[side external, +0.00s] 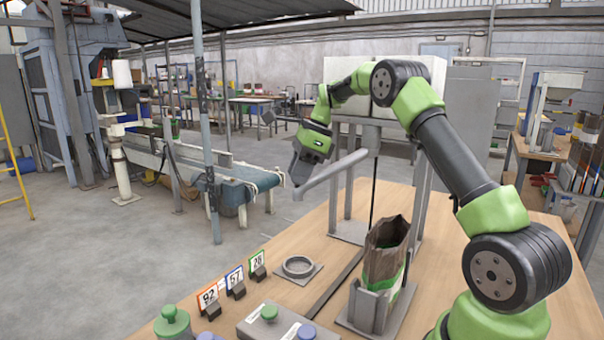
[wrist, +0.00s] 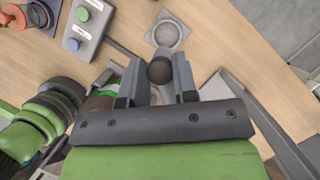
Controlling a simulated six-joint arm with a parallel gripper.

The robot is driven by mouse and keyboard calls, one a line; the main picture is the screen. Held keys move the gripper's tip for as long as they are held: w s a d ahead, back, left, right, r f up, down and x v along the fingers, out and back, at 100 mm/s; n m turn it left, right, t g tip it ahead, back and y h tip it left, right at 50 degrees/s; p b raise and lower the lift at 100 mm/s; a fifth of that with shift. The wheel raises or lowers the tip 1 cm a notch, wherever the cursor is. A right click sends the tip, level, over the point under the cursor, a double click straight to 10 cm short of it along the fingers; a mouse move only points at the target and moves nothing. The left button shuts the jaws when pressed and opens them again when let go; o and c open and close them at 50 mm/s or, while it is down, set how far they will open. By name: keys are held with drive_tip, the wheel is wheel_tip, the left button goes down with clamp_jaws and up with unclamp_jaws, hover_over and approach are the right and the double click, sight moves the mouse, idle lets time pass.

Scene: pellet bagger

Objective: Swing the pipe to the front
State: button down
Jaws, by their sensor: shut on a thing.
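The grey pipe (side external: 332,171) sticks out from the hopper stand and slopes down to the left in the side view. Its free end is at the lower left. My gripper (side external: 300,176) is shut on the pipe near this free end. In the wrist view my gripper (wrist: 159,82) has its two fingers on either side of a dark round end (wrist: 160,70), which looks like the pipe's end. An open brown and green bag (side external: 386,250) stands upright in a grey holder (side external: 366,308), nearer the camera and right of the pipe end.
The hopper stand (side external: 372,136) rises behind the pipe. A round ring on a plate (side external: 298,267), numbered cards (side external: 234,281) and a button box (side external: 272,321) lie at the table's front left. A slot (side external: 335,284) runs along the wooden table beside the bag holder.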

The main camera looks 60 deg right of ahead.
drive_tip(key=shift+w+d, duration=0.15)
drive_tip(key=shift+d, duration=0.05)
drive_tip(key=c, duration=0.9)
unclamp_jaws()
drive_tip(key=shift+r, duration=0.1)
drive_tip(key=v, duration=0.9)
drive_tip(key=shift+r, duration=0.1)
drive_tip(key=shift+s+r, duration=0.25)
